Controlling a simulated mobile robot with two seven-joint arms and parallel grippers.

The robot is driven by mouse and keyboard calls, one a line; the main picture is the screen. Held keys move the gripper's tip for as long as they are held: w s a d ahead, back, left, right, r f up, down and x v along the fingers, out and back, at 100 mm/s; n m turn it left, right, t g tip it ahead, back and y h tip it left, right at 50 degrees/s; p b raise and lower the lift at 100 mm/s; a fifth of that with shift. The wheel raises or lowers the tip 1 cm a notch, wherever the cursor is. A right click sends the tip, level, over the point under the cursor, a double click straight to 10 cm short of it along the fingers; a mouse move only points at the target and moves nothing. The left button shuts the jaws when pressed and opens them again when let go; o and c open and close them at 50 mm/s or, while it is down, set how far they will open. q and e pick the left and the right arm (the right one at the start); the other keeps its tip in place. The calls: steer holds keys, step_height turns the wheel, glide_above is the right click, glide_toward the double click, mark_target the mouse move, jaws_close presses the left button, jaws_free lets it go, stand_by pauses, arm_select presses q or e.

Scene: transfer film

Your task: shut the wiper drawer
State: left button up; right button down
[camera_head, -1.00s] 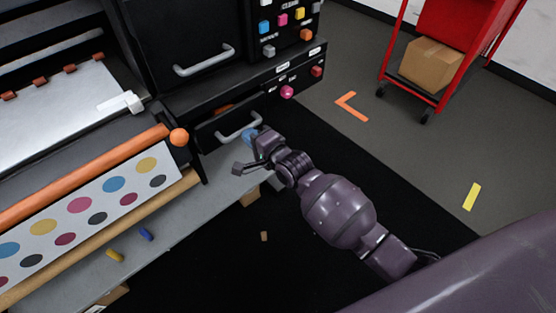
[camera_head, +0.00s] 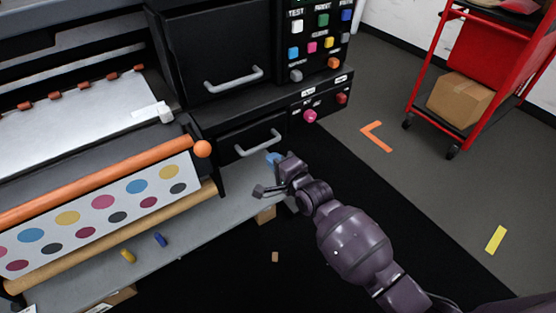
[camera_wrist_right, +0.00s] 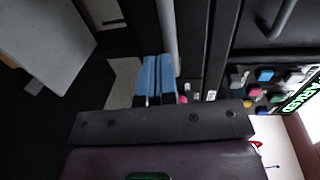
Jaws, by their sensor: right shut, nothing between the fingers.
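The wiper drawer (camera_head: 240,137) is the lower black drawer of the printer, with a grey bar handle (camera_head: 262,147). Its front looks level or nearly level with the housing around it, and no opening shows above it. My right gripper (camera_head: 273,158) is shut and empty, its blue fingertips just below the right end of the handle. In the wrist view the fingertips (camera_wrist_right: 155,78) lie close beside the grey handle bar (camera_wrist_right: 167,35); I cannot tell whether they touch. My left gripper is out of view.
An upper drawer (camera_head: 210,50) with its own handle is shut above. Right of it is a panel of coloured buttons (camera_head: 312,45). A pink knob (camera_head: 310,116) sits near the lower drawer. A red cart (camera_head: 470,130) with a cardboard box (camera_head: 460,100) stands right.

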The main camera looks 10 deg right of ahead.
arm_select(q)
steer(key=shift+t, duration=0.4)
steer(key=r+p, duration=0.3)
steer(key=p, duration=0.1)
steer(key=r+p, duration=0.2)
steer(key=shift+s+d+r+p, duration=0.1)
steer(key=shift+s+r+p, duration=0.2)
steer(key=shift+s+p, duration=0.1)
arm_select(e)
steer(key=s+d+f+n+g+h, duration=0.1)
steer(key=s+d+n, duration=0.4)
steer(key=s, duration=0.7)
steer(key=s+d+n+g+h, duration=0.2)
steer(key=s+d+n, duration=0.3)
steer(key=s, duration=0.8)
steer(key=s+d+f+n+g+h, duration=0.1)
steer(key=s+d+n+h, duration=0.2)
steer(key=s, duration=1)
steer(key=shift+d+f+n, duration=0.35)
steer(key=shift+d+n, duration=0.65)
steer(key=shift+d, duration=0.1)
